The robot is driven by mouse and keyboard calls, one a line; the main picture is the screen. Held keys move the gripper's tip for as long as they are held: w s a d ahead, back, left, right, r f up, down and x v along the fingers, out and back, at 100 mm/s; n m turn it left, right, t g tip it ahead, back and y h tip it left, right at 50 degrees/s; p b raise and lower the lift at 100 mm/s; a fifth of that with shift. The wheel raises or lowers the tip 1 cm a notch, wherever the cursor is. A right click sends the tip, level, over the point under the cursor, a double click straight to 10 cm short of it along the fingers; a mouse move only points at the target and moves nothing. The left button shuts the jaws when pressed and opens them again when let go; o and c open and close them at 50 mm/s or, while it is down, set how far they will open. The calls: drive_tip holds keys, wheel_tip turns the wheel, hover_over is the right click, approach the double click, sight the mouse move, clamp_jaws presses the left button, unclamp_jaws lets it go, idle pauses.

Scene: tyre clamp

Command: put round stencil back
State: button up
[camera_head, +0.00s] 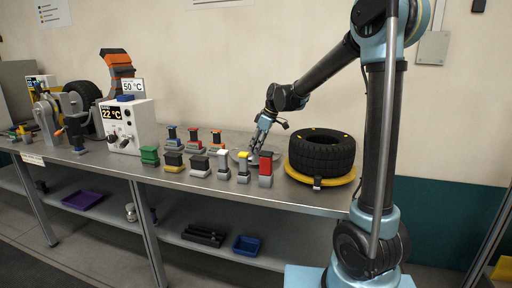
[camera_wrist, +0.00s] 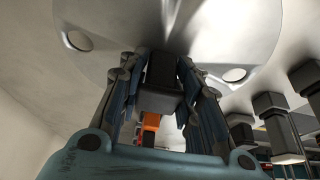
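The round stencil is a grey metal disc (camera_head: 238,156) on the bench, left of the tyre and behind the row of blocks. In the wrist view the large pale disc (camera_wrist: 105,45) fills the top, with a hole near each side. A dark upright handle (camera_wrist: 161,80) stands at its middle. My gripper (camera_head: 259,150) reaches down over the disc. In the wrist view my gripper's fingers (camera_wrist: 162,64) stand on both sides of the handle, close to it. I cannot tell whether they press on it. The disc's underside is hidden.
A black tyre (camera_head: 322,152) on a yellow-rimmed round plate stands close right. Several coloured-top blocks (camera_head: 198,163) stand close in front and left. A white heater box (camera_head: 128,125) reading 22 °C and clamp gear are farther left. Trays (camera_head: 247,245) lie on the shelf below.

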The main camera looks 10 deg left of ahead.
drive_tip(key=o, duration=0.3)
drive_tip(key=shift+o, duration=0.2)
drive_tip(key=v, duration=1.2)
drive_tip(key=shift+a+r, duration=0.1)
drive_tip(key=shift+s, duration=0.1)
